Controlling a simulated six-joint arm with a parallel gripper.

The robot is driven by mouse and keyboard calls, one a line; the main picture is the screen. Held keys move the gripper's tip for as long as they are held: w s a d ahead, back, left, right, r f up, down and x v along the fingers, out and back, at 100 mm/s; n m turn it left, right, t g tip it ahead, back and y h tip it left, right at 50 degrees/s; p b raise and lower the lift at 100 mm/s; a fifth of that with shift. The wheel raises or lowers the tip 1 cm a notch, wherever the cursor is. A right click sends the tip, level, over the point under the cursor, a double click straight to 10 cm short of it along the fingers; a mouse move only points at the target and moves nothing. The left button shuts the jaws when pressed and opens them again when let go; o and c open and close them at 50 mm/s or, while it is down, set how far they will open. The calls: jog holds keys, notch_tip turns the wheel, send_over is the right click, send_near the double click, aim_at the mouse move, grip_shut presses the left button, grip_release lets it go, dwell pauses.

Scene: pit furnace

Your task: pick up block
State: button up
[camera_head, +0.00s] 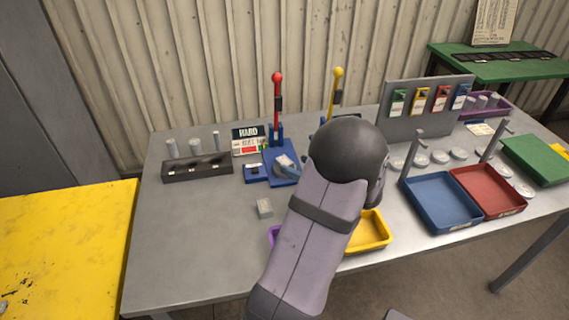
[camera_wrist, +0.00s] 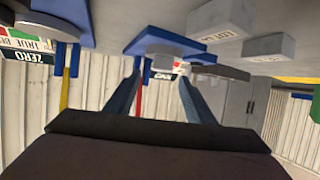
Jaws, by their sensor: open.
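A small grey block (camera_head: 264,208) lies on the grey table (camera_head: 190,240), left of my arm in the head view. In the wrist view, which is upside down, two pale grey blocks show at the upper right: one with a LOT label (camera_wrist: 222,18) and another with a label (camera_wrist: 267,47). I cannot tell which of them matches the one in the head view. My gripper (camera_wrist: 160,78) is open, its two blue fingers apart with nothing held between them. The blocks are off to one side of the fingers. In the head view my arm hides most of the gripper.
A blue stand with a red lever (camera_head: 277,95) and a yellow lever (camera_head: 338,85) stand behind. A black rack (camera_head: 197,167) is at the left. A yellow tray (camera_head: 373,232), blue tray (camera_head: 441,202) and red tray (camera_head: 488,190) are to the right. The table's front left is clear.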

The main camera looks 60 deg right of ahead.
jog(key=shift+p+x, duration=0.3)
jog(key=shift+x, duration=2.3)
jog(key=shift+a, duration=0.15)
grip_shut()
jog(key=shift+r, duration=0.15)
notch_tip(320, 180, up, 10)
notch_tip(320, 180, up, 6)
jog(key=p, duration=0.7)
send_over(284, 159)
jog(key=s+a, duration=0.1)
jog(key=s, duration=0.1)
jog(key=shift+s+a, duration=0.1)
